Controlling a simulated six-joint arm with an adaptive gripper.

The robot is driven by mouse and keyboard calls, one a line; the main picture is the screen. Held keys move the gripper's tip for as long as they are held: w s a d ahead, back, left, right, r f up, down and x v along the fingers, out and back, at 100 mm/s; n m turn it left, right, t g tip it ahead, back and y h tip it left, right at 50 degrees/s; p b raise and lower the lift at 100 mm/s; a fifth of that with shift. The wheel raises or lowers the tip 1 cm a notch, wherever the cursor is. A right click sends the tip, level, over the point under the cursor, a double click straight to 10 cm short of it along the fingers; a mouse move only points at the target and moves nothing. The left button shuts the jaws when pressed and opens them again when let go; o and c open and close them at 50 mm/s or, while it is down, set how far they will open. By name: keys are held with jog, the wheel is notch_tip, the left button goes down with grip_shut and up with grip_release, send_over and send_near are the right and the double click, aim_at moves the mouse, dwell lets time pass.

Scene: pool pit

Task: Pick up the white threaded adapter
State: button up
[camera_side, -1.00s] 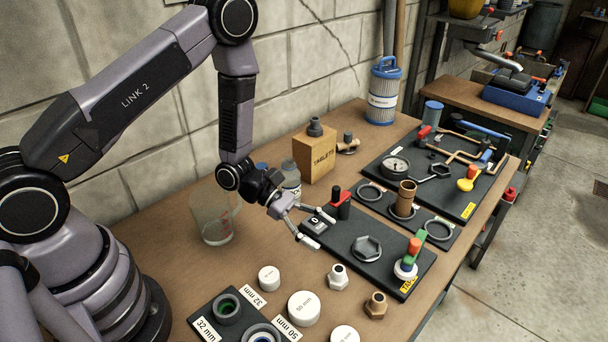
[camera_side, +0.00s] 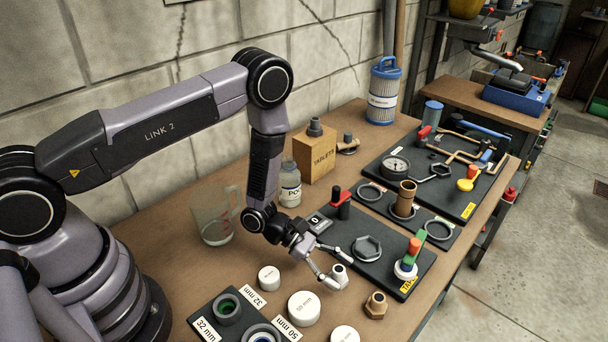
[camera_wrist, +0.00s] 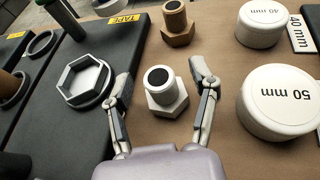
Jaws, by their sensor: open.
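The white threaded adapter (camera_side: 338,277), a pale hex-based fitting with a round open top, stands upright on the wooden bench. In the wrist view the adapter (camera_wrist: 164,90) sits ahead of my gripper (camera_wrist: 160,112), between the lines of its two fingers. My gripper (camera_side: 332,268) is open and holds nothing. In the side view its fingers reach down to the adapter, one on each side. I cannot tell whether either finger touches it.
A brown hex fitting (camera_wrist: 177,22) stands just beyond the adapter. The white 50 mm cap (camera_wrist: 282,103) and 40 mm cap (camera_wrist: 260,22) stand to the right in the wrist view. A black board (camera_wrist: 82,120) with a grey hex ring (camera_wrist: 84,80) lies close on the left.

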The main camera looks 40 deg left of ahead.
grip_shut()
dwell(0.4)
